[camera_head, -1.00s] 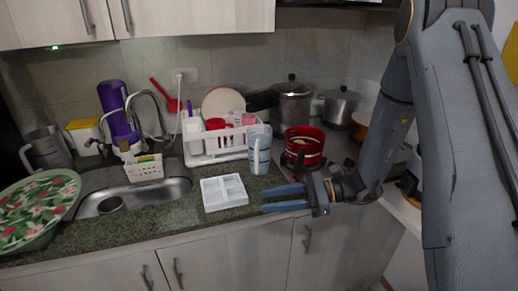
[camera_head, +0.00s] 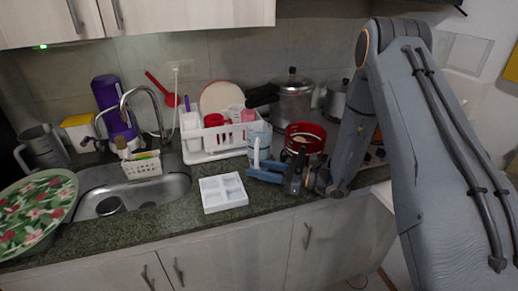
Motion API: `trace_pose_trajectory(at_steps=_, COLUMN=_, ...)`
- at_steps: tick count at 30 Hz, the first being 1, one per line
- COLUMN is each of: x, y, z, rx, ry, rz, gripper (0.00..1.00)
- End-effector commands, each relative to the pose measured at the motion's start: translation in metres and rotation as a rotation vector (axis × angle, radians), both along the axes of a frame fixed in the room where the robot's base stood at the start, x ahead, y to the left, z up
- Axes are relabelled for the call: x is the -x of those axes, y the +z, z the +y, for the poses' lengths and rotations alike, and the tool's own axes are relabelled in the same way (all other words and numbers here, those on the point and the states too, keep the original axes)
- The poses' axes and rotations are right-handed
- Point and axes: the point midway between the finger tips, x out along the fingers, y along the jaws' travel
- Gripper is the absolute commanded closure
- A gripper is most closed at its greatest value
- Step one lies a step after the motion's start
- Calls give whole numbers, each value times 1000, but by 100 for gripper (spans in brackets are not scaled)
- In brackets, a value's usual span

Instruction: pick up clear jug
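The clear jug (camera_head: 261,132) is bluish and see-through, with a pale upright handle facing me. It stands upright on the counter in front of the right end of the dish rack. My gripper (camera_head: 263,171) is low at the jug, its two blue fingers pointing left and a gap showing between them. The fingers overlap the jug's lower part and the bottom of its handle in this view. I cannot tell whether they touch it. The gripper looks open.
A white divided tray (camera_head: 223,205) lies just left of my gripper. A white dish rack (camera_head: 215,155) stands behind. A red pot (camera_head: 305,137) and a pressure cooker (camera_head: 292,103) are close on the right. A grey jug (camera_head: 42,147) stands far left by the sink (camera_head: 175,188).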

Motion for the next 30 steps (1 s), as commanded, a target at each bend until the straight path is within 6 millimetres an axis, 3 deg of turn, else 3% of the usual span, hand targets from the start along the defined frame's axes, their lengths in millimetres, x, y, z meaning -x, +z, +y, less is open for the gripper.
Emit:
trace_pose_trajectory(at_steps=10, x=-2, y=-1, z=7, rx=0, ry=-1, rz=1, gripper=68)
trace_pose_trajectory(at_steps=16, x=-2, y=-1, z=7, rx=0, ry=-1, rz=1, gripper=100)
trace_pose_trajectory(at_steps=30, x=-2, y=0, z=7, rx=0, ry=0, rz=1, gripper=100)
